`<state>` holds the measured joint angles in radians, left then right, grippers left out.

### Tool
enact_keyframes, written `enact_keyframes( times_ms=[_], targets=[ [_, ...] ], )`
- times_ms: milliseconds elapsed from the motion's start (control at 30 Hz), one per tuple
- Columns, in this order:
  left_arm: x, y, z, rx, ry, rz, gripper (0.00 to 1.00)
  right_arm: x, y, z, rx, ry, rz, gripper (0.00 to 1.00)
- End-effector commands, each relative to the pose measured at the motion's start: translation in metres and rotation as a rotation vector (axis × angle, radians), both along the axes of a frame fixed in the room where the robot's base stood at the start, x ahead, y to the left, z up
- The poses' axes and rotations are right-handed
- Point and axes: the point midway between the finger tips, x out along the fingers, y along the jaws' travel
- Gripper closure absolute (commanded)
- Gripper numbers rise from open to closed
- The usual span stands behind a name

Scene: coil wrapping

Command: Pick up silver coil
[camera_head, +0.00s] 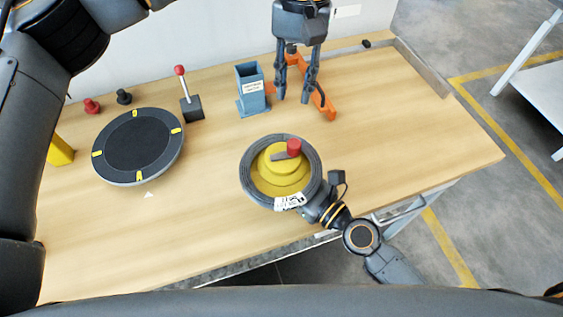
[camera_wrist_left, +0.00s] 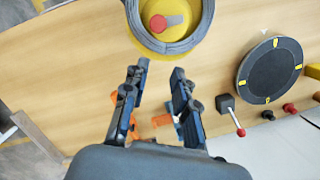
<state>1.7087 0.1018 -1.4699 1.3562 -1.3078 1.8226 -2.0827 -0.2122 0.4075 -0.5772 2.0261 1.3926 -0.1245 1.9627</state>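The silver coil (camera_head: 247,184) is a grey ring on a round yellow holder (camera_head: 262,184) with a red knob (camera_head: 293,147) on a small arm. A white label shows on its near side. In the left wrist view the coil (camera_wrist_left: 205,25) is at the top, beyond the fingertips. My left gripper (camera_head: 293,98) is open and empty above the back of the table, behind and apart from the coil; its two spread fingers show in the left wrist view (camera_wrist_left: 158,72). My right gripper (camera_head: 318,207) is at the coil's near right edge; its fingers are hidden, so touching is unclear.
An orange piece (camera_head: 326,108) lies below and beside my left gripper. A blue-grey labelled box (camera_head: 250,92), a red-knobbed lever (camera_head: 191,106) and a dark turntable (camera_head: 137,145) stand to the left. The wooden table (camera_head: 425,140) is clear to the right.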

Motion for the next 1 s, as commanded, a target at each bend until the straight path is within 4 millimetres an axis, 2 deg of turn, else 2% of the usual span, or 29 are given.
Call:
enact_keyframes(
  times_ms=[300, 500, 767, 1000],
  targets=[
    [-0.052, 0.055, 0.002, -0.025, -0.095, 0.245, 0.72, 0.000, 0.000, 0.003, 0.004, -0.003, 0.000, 1.00],
    [-0.081, 0.082, 0.002, -0.048, -0.153, 0.376, 0.72, 0.000, 0.000, 0.003, 0.004, -0.003, 0.000, 1.00],
    [-0.097, 0.096, -0.005, -0.060, -0.183, 0.450, 0.72, 0.001, 0.000, 0.003, 0.004, -0.004, -0.001, 1.00],
    [-0.098, 0.095, -0.045, -0.060, -0.182, 0.452, 0.72, 0.001, 0.000, 0.003, 0.004, -0.004, -0.001, 1.00]
  ],
)
